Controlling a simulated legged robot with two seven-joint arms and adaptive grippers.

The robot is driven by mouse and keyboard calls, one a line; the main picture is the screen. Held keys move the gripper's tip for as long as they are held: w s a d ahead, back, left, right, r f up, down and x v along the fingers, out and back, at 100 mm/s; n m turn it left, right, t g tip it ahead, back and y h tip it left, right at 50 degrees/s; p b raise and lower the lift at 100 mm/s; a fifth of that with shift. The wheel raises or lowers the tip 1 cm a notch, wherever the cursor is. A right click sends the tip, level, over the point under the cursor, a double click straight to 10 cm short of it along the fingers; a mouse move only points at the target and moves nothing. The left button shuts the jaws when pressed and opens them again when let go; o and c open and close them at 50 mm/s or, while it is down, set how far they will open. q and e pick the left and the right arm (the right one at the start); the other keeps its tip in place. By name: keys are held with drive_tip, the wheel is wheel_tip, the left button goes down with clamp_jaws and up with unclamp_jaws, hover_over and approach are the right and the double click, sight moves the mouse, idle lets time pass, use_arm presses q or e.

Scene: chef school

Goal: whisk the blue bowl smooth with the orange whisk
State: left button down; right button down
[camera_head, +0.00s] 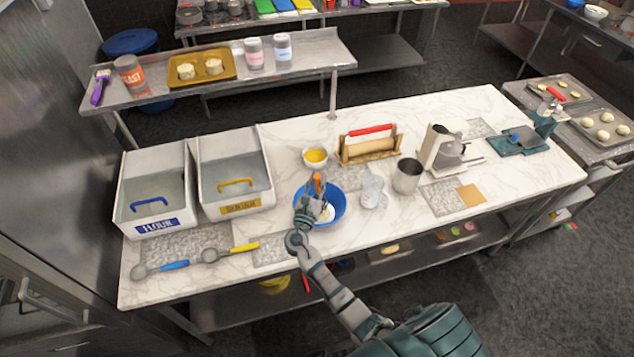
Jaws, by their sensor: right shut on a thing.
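The blue bowl (338,206) stands on the marble table near its front middle, with something white in its bottom. My right gripper (313,198) is over the left part of the bowl, its arm reaching in from the lower right. It is shut on the orange whisk (317,183), whose orange handle sticks up above the fingers. The whisk's lower end is hidden by the gripper, so I cannot tell whether it touches the contents. My left gripper is not in view.
A small bowl with yellow content (316,157) stands behind the blue bowl. A glass jug (371,190) and a metal cup (407,177) are close on the right. Flour bin (152,190), second bin (232,172) and two measuring scoops (160,269) lie left.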

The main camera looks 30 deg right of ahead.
sight(316, 178)
drive_tip(key=shift+d, duration=0.25)
drive_tip(key=shift+s, duration=0.1)
drive_tip(key=shift+a+r, duration=0.25)
drive_tip(key=shift+r, duration=0.3)
drive_tip(key=shift+a+r, duration=0.2)
drive_tip(key=shift+r, duration=0.35)
drive_tip(key=shift+s+a+r, duration=0.15)
drive_tip(key=shift+r, duration=0.45)
drive_tip(key=shift+s+a+r, duration=0.1)
drive_tip(key=shift+a+r, duration=0.05)
drive_tip(key=shift+r, duration=0.4)
drive_tip(key=shift+s+d+r, duration=0.1)
drive_tip(key=shift+s+r, duration=0.05)
drive_tip(key=shift+r, duration=0.75)
drive_tip(key=shift+s+d+r, duration=0.1)
drive_tip(key=shift+r, duration=0.8)
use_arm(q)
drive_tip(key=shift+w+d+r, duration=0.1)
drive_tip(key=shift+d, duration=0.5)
use_arm(e)
drive_tip(key=shift+a+r, duration=0.1)
drive_tip(key=shift+a, duration=0.05)
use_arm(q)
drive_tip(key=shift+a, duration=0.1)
use_arm(e)
drive_tip(key=shift+a, duration=0.2)
drive_tip(key=shift+d, duration=0.2)
drive_tip(key=shift+a+r, duration=0.1)
drive_tip(key=shift+r, duration=2.45)
